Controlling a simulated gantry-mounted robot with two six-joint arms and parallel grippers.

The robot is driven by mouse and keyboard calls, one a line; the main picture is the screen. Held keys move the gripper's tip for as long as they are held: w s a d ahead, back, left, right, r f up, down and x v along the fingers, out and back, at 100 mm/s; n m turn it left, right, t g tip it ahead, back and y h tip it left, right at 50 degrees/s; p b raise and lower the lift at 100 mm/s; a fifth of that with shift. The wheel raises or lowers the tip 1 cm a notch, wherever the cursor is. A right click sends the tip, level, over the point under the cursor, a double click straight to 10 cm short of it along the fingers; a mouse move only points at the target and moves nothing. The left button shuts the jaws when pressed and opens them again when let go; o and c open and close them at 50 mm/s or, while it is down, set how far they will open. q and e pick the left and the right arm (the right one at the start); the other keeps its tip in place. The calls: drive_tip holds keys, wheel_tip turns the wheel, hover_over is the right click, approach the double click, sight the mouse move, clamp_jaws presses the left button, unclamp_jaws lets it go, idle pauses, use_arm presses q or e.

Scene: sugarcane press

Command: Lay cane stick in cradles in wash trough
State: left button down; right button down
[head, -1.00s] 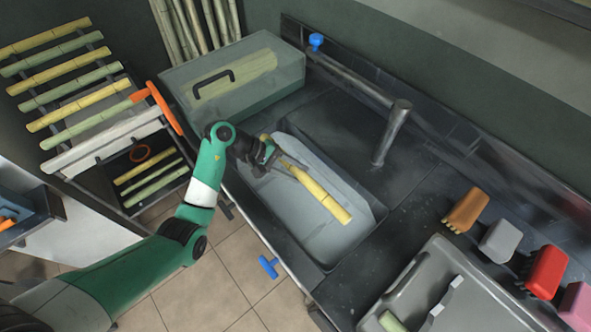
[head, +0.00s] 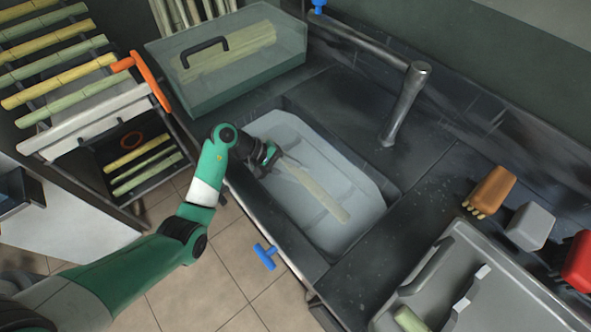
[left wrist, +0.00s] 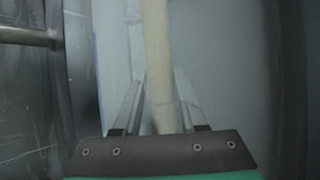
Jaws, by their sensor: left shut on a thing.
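The wash trough (head: 358,190) is a pale basin sunk in the dark counter, in the middle of the head view. The cane stick (head: 326,201) lies lengthwise within the trough's outline, pale and muted as if seen through water. My left gripper (head: 282,162) reaches into the trough and is shut on the stick's far-left end. In the left wrist view the stick (left wrist: 157,60) runs straight out between the two fingers of the left gripper (left wrist: 158,85). I cannot clearly make out the cradles or whether the stick touches them. My right gripper is not in view.
A faucet (head: 404,105) stands behind the trough. A lidded clear box (head: 235,70) holding canes is at the back left. A rack of canes (head: 60,60) stands left. A grey tray (head: 470,270) and several brushes, one orange (head: 490,192), are at right.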

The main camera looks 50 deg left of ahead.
use_arm(q)
drive_tip(key=shift+f, duration=0.1)
unclamp_jaws()
idle(0.5)
drive_tip(key=p+v, duration=0.2)
drive_tip(key=shift+s+a+r, duration=0.15)
drive_tip(key=shift+r, duration=0.15)
drive_tip(key=shift+s+a+r+p, duration=0.15)
drive_tip(key=shift+a+r+p, duration=0.05)
drive_tip(key=shift+r+p, duration=0.3)
drive_tip(key=shift+s+a+r+p, duration=0.1)
drive_tip(key=shift+a+r+p, duration=0.1)
drive_tip(key=shift+r+p, duration=0.25)
drive_tip(key=shift+s+a+r+p, duration=0.4)
drive_tip(key=shift+s+a+p, duration=0.1)
drive_tip(key=shift+s+a, duration=0.25)
drive_tip(key=shift+s, duration=0.1)
